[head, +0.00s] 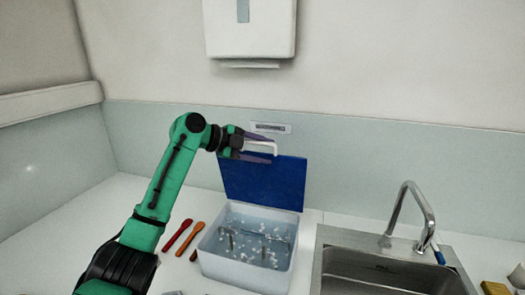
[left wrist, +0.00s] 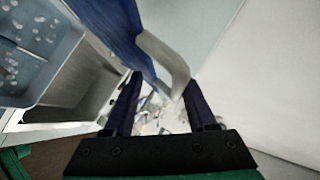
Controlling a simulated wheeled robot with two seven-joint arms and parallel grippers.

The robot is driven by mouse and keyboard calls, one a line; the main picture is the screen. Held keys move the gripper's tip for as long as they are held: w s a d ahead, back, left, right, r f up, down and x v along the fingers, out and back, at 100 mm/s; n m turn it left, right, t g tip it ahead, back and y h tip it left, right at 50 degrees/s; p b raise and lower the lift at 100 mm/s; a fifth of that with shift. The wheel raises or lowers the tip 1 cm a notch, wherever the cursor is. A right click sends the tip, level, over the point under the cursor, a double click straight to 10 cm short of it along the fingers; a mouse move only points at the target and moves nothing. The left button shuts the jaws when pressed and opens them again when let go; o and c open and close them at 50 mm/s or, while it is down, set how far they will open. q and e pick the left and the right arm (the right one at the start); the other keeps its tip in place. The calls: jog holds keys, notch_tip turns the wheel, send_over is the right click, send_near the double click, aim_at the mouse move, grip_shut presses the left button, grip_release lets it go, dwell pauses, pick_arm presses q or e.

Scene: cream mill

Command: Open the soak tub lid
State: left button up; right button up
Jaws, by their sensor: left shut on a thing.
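The soak tub (head: 245,253) is a pale blue-grey box on the counter with liquid, white bits and some upright metal pieces inside. Its blue lid (head: 265,183) stands raised, about upright, along the tub's back edge. A white handle (head: 262,146) sits at the lid's top edge. My left gripper (head: 258,150) is at that handle, shut on it. In the left wrist view the lid (left wrist: 112,27) and handle (left wrist: 168,62) run down toward my fingers (left wrist: 160,108), and the tub (left wrist: 38,50) is at upper left. My right gripper is not in view.
A steel sink (head: 385,265) with a curved tap (head: 412,215) is right of the tub. A red utensil (head: 178,235) and an orange one (head: 190,238) lie left of it. A white dispenser (head: 249,30) hangs on the wall above. A yellow block (head: 495,288) is at far right.

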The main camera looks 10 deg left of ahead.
pick_arm(q)
jog(key=shift+f, duration=0.2)
jog(key=shift+s+a+r+b, duration=0.1)
jog(key=shift+s+a+b, duration=0.25)
jog(key=shift+a+b, duration=0.15)
jog(key=b+v, duration=0.4)
jog(key=v, duration=0.9)
jog(key=shift+s+r, duration=0.15)
jog(key=shift+r, duration=0.2)
jog(key=shift+a, duration=0.1)
